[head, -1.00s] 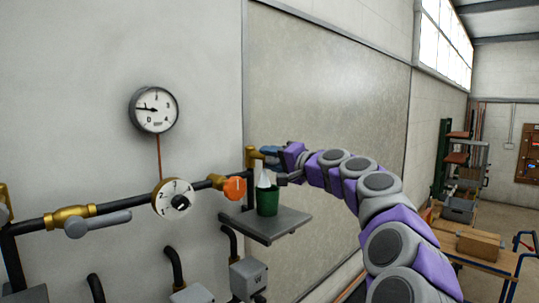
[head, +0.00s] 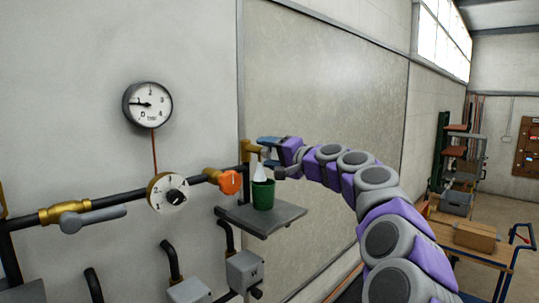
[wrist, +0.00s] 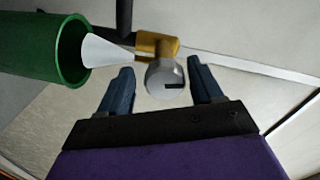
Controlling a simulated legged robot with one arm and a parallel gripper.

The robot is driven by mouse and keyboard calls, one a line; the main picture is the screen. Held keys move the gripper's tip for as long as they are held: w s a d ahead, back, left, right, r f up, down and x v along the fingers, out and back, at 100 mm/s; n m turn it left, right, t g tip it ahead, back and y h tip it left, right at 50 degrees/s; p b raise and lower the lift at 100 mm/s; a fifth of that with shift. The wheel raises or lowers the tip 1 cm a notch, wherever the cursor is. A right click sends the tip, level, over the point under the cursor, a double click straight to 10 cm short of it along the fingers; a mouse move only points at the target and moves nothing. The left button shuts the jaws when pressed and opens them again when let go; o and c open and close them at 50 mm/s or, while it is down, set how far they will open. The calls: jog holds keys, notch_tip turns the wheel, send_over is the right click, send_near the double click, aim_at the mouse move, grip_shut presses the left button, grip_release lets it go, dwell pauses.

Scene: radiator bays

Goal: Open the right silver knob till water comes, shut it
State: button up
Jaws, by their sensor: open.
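The right silver knob (wrist: 165,77) is a round, slotted cap on a brass tap (wrist: 155,45) in the wrist view. My gripper (wrist: 160,72) is open, with one blue finger on each side of the knob and gaps visible. In the head view my gripper (head: 268,153) is at the brass tap (head: 246,152), and the knob is hidden there. A white cone (head: 262,173), narrow at the spout and wide below, reaches into a green cup (head: 263,195); it looks like running water. It also shows in the wrist view (wrist: 105,48).
The cup stands on a grey shelf (head: 282,222). Left along the pipe are an orange knob (head: 230,182), a white numbered dial (head: 168,193) and a brass lever valve (head: 65,212). A gauge (head: 147,104) hangs above. A cart with a box (head: 475,236) stands far right.

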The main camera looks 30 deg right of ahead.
jog(key=shift+s+r, duration=0.1)
jog(key=shift+s, duration=0.15)
jog(key=b+v, duration=0.3)
jog(key=v, duration=1.4)
jog(key=shift+w+d, duration=0.1)
jog(key=shift+d, duration=0.05)
